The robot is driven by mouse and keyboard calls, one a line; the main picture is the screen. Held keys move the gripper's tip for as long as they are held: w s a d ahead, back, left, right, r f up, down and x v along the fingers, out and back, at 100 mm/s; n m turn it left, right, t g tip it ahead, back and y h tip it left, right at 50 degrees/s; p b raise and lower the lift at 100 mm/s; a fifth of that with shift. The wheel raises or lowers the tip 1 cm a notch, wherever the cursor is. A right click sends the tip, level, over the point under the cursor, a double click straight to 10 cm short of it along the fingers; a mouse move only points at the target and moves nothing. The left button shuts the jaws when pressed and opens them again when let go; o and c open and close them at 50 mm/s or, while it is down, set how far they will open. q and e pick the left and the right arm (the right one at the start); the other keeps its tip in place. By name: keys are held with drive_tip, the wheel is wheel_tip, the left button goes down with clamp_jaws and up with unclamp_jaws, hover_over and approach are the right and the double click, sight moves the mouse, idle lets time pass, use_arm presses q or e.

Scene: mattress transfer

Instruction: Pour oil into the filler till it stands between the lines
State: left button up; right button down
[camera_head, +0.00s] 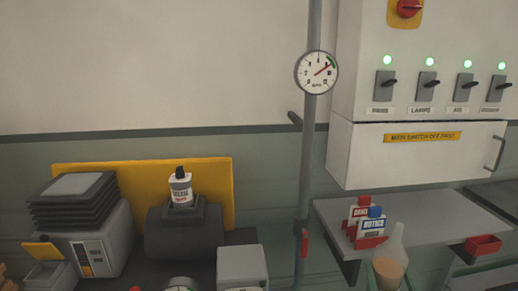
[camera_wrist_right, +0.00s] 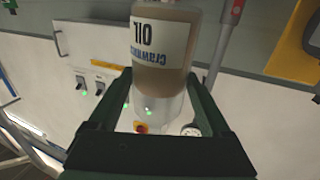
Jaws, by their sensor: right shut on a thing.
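A clear oil bottle (camera_head: 391,268) with tan liquid in its lower part and a narrow neck stands upright at the lower right of the head view. My right gripper (camera_head: 387,284), dark green, is shut on it. In the right wrist view, seen upside down, the bottle (camera_wrist_right: 162,55) with its "OIL" label lies between the two fingers of my right gripper (camera_wrist_right: 160,92). My left gripper is not in view. I cannot make out a filler or its lines for certain. A dark tank (camera_head: 165,236) with a small black-capped can (camera_head: 180,190) on top stands at the left.
A vertical pipe (camera_head: 309,150) carries a gauge (camera_head: 316,72). A grey box (camera_head: 242,268) stands at lower centre. A switch cabinet (camera_head: 425,75) hangs at upper right.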

drive_tip(key=s+a+f+n+y, duration=0.1)
drive_tip(key=s+a+n+y, duration=0.1)
drive_tip(key=s+a, duration=0.5)
drive_tip(key=shift+s+y, duration=0.7)
drive_tip(key=shift+s, duration=0.1)
drive_tip(key=shift+f, duration=0.1)
